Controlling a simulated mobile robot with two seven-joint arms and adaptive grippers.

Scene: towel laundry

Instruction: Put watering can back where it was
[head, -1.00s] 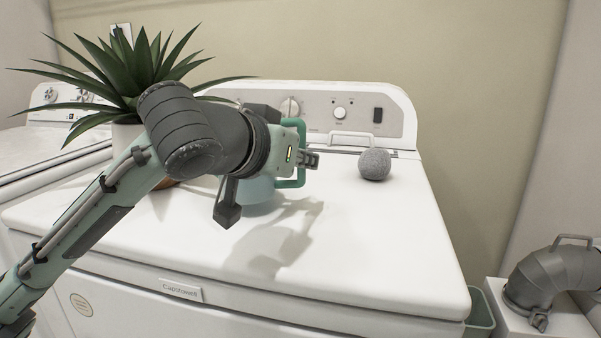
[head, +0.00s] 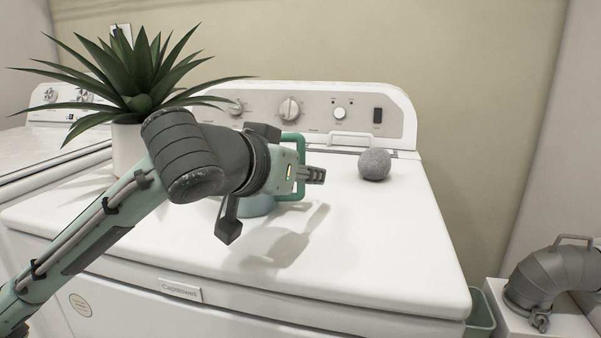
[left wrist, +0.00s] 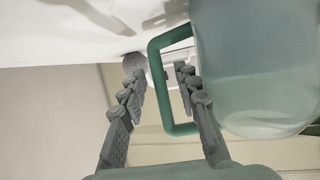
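The watering can (head: 258,206) is pale and translucent with a green handle. It is on top of the white machine, largely hidden behind my left wrist in the head view; whether its base rests flat cannot be seen. The left wrist view shows its body (left wrist: 262,75) at right and its looped handle (left wrist: 160,100) in the middle. My left gripper (head: 316,175) is at the handle. In the left wrist view its fingers (left wrist: 160,82) are apart, one on each side of the handle's outer bar, with visible gaps. My right gripper is in no view.
A spiky plant in a white pot (head: 127,150) stands left of the can. A grey ball (head: 374,164) lies right of it, near the control panel (head: 330,112). The machine's front right top is clear. A grey duct elbow (head: 550,277) is at lower right.

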